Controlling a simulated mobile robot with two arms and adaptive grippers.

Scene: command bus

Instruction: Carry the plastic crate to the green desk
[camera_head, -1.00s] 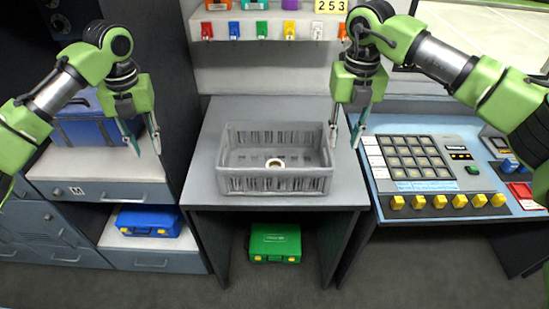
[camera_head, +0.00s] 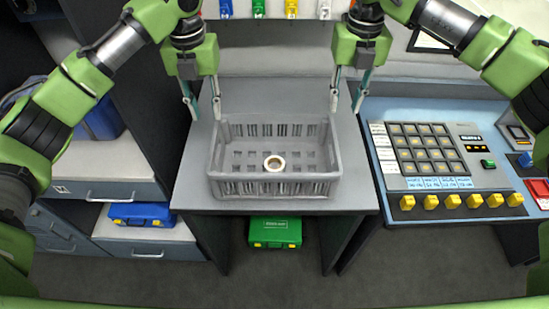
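The grey plastic crate (camera_head: 275,188) stands upright on a grey desk (camera_head: 190,170). A pale ring-shaped thing (camera_head: 274,163) lies inside it on the crate floor. My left gripper (camera_head: 206,112) is open and empty, with its fingertips near the crate's far left corner. My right gripper (camera_head: 345,105) is open and empty, with its fingertips near the far right corner. I cannot tell for sure whether either fingertip touches the crate. A green desk is not clearly in view.
A blue console (camera_head: 372,110) with a keypad and yellow knobs stands to the right. A drawer cabinet (camera_head: 110,165) is at the left, with a blue case (camera_head: 145,215) on its lower part. A green case (camera_head: 275,232) lies under the grey desk.

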